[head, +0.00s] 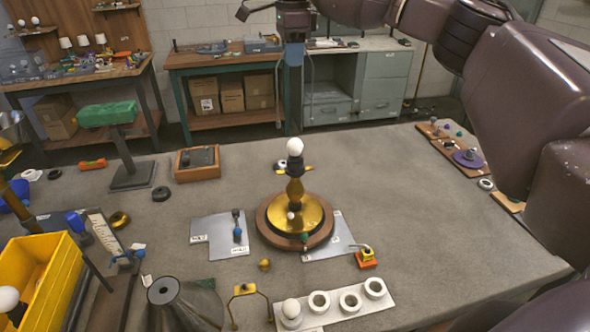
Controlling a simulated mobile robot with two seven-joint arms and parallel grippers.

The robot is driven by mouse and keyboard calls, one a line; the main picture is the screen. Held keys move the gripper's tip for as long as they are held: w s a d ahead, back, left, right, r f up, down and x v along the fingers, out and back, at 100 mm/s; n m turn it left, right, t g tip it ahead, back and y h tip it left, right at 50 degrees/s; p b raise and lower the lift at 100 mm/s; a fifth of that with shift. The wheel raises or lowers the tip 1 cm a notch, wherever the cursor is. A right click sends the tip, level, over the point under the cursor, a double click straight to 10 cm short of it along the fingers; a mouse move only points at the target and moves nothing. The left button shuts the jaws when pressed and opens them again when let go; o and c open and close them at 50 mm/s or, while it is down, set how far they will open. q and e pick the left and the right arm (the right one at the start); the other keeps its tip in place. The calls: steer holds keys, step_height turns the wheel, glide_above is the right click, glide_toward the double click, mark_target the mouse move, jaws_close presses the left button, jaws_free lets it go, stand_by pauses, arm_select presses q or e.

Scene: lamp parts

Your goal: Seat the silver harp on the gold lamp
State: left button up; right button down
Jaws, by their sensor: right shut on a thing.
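The gold lamp (296,190) stands upright on a round wooden base (268,232) near the middle of the grey table. It has a black socket and a white bulb (295,147) on top. My right gripper (294,38) is above the lamp, pointing down, shut on what looks like the silver harp (311,75). The harp is a thin wire, hard to make out against the cabinets, hanging below the gripper above the bulb and apart from the lamp. My left gripper is not in view.
A yellow crate (68,277) is at the left. Grey plates (214,226) flank the lamp. The table's right part is mostly clear.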

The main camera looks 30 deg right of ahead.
steer(key=shift+f, duration=0.1)
steer(key=shift+f+b, duration=0.5)
steer(key=shift+f, duration=1.5)
steer(key=shift+f+b, duration=0.6)
steer(key=shift+f, duration=1.3)
steer(key=shift+f+b, duration=0.55)
steer(key=shift+f, duration=2.45)
